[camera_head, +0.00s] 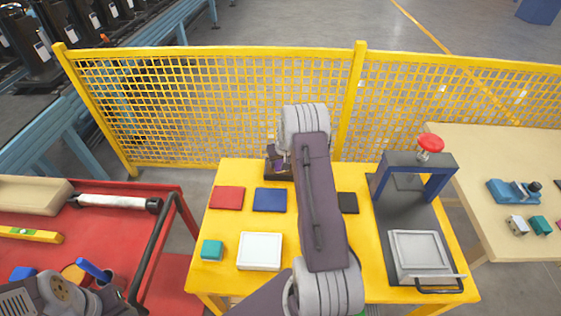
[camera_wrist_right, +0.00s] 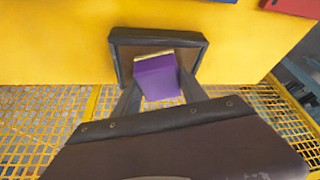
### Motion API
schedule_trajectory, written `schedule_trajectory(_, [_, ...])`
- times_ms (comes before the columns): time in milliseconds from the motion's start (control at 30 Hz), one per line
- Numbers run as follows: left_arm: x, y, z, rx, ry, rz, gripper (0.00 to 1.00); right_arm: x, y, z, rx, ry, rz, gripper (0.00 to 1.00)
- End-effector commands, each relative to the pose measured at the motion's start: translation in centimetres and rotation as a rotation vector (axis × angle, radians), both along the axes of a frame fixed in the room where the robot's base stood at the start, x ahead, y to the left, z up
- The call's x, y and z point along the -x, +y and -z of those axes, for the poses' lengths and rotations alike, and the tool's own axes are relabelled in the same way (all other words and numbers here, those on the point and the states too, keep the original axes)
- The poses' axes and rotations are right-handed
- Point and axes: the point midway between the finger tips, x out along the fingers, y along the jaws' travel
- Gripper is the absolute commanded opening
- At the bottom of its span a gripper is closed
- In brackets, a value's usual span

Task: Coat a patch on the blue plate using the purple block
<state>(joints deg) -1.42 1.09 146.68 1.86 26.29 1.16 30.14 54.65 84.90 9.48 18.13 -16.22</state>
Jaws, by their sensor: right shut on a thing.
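The blue plate (camera_head: 270,200) lies flat on the yellow table, between a red plate (camera_head: 227,198) and a black plate (camera_head: 347,203). My right gripper (camera_wrist_right: 158,92) is shut on the purple block (camera_wrist_right: 160,82), which has a thin yellowish layer along its far edge. The block is over a shallow brown tray with a dark rim (camera_wrist_right: 200,44); I cannot tell whether it touches the tray's floor. In the head view the right gripper (camera_head: 279,155) is at the tray at the table's back edge, partly hidden by my arm. My left gripper's fingers do not show.
A teal block (camera_head: 212,250) and a white tray (camera_head: 260,251) stand at the table's front left. A blue-legged press frame (camera_head: 415,161) and a grey tray (camera_head: 419,254) are at the right. A yellow mesh fence (camera_head: 220,110) runs behind the table.

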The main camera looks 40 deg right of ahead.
Motion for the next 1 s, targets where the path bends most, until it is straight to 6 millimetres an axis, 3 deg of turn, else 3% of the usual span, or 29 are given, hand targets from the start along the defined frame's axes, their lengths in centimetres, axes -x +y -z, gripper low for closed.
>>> schedule_trajectory(167, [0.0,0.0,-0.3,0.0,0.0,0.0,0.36,0.1,0.1,-0.3,-0.002,0.003,0.0,0.17])
schedule_trajectory(800, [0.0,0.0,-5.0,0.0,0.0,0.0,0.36,0.1,0.0,-6.7,-0.001,0.002,0.0,0.17])
schedule_trajectory(1000, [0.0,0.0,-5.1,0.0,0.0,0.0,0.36,0.1,0.0,-7.0,-0.001,0.002,0.0,0.17])
